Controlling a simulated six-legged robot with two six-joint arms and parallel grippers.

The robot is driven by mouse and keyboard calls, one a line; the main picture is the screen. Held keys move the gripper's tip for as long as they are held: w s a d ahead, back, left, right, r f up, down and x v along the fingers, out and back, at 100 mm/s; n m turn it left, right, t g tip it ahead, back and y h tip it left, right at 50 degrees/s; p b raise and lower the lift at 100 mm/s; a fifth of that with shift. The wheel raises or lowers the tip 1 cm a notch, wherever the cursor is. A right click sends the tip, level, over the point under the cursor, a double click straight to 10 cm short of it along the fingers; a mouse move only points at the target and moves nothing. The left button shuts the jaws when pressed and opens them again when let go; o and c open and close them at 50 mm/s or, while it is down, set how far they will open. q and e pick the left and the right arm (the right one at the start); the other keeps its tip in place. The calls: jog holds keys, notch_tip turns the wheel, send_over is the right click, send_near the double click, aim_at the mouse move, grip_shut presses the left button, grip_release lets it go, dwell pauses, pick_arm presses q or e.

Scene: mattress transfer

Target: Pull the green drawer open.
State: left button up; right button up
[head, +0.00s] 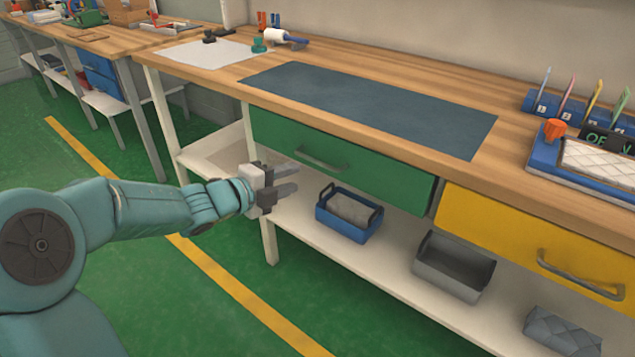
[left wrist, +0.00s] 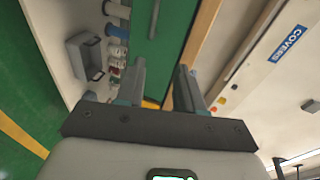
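The green drawer (head: 385,182) sits under the wooden workbench top, its front looking flush with the bench. Its grey bar handle (head: 322,158) is on the middle of the front. My left gripper (head: 284,180) is in front of the drawer's left part, left of and slightly lower than the handle in the head view. Its two fingers are apart with nothing between them, and it appears clear of the handle. In the left wrist view the green drawer front (left wrist: 168,45) and its handle (left wrist: 154,18) show beyond the open fingers (left wrist: 160,85). My right gripper is not seen.
A yellow drawer (head: 510,245) is right of the green one. On the white lower shelf (head: 340,240) stand a blue bin (head: 349,222) and a grey bin (head: 454,270). A bench leg (head: 269,245) is below my gripper. The green floor in front is clear.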

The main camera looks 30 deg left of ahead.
pick_arm(q)
jog(key=s+a+f+y+b, duration=0.1)
jog(key=s+a+b, duration=0.1)
jog(key=a+b, duration=0.1)
jog(key=b, duration=0.3)
send_near(317, 163)
jog(key=shift+n+t, duration=0.3)
jog(key=x, duration=0.9)
jog(key=shift+f, duration=0.3)
grip_shut()
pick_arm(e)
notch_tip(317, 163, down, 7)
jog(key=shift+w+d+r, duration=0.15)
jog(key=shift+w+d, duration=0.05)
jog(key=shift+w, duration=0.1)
